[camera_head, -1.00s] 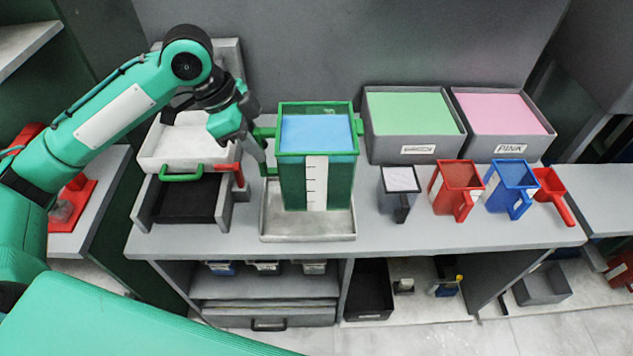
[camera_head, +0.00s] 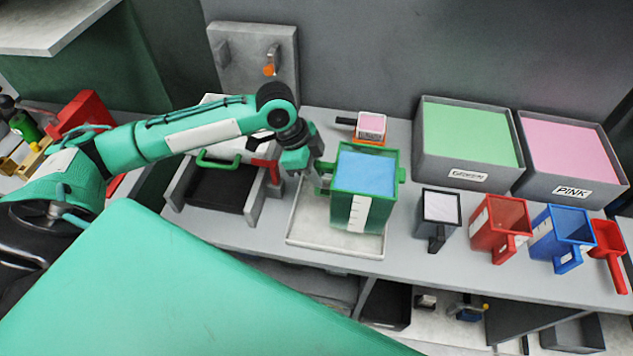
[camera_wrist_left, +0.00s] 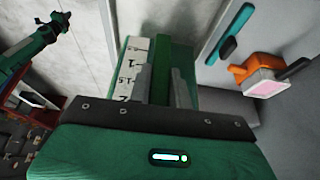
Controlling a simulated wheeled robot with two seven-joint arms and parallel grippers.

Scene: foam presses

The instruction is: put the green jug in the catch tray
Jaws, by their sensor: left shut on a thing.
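The green jug (camera_head: 347,212), filled with blue and marked with a white scale, is upright over the back right part of the pale grey catch tray (camera_head: 308,228). I cannot tell whether its base touches the tray floor. My left gripper (camera_head: 312,172) is shut on the jug's left handle. In the left wrist view the gripper fingers (camera_wrist_left: 160,88) are closed on a green part beside the jug's white scale (camera_wrist_left: 133,72). The jug hides the tray's back right area. My right gripper is not in view.
Bins of green (camera_head: 465,180) and pink (camera_head: 570,195) stand behind. A small pink-topped cup (camera_head: 371,124) sits behind the jug.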

